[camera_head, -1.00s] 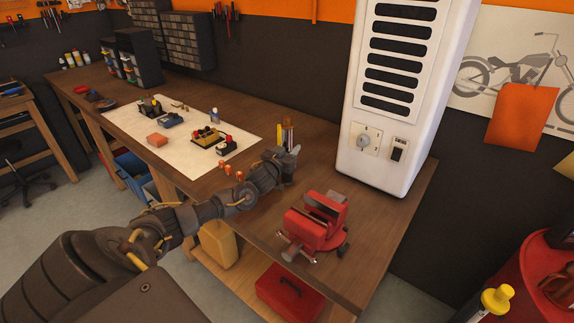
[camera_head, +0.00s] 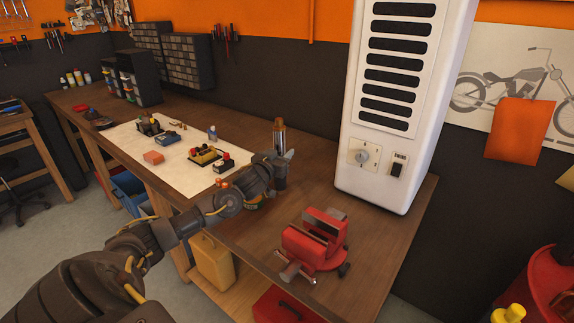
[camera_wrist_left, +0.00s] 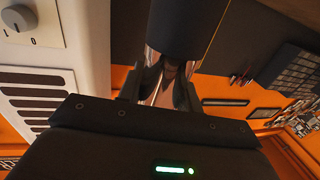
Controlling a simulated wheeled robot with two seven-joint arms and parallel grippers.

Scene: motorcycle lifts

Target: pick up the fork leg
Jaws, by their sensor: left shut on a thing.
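The fork leg (camera_head: 279,142) is an upright cylinder with a bronze top, a silver band and a dark lower part. My left gripper (camera_head: 279,158) is shut around it, above the wooden workbench. In the left wrist view, the fork leg (camera_wrist_left: 175,30) shows as a dark tube with a shiny metal section between the fingers of my left gripper (camera_wrist_left: 162,85). I cannot tell how far its lower end is from the bench. My right gripper is out of view.
A red vise (camera_head: 318,243) stands on the workbench (camera_head: 372,258) near the front. A tall white vented cabinet (camera_head: 405,110) stands at its right. A pale mat (camera_head: 190,175) with small parts lies to the left. Small orange pieces (camera_head: 222,183) lie by the forearm.

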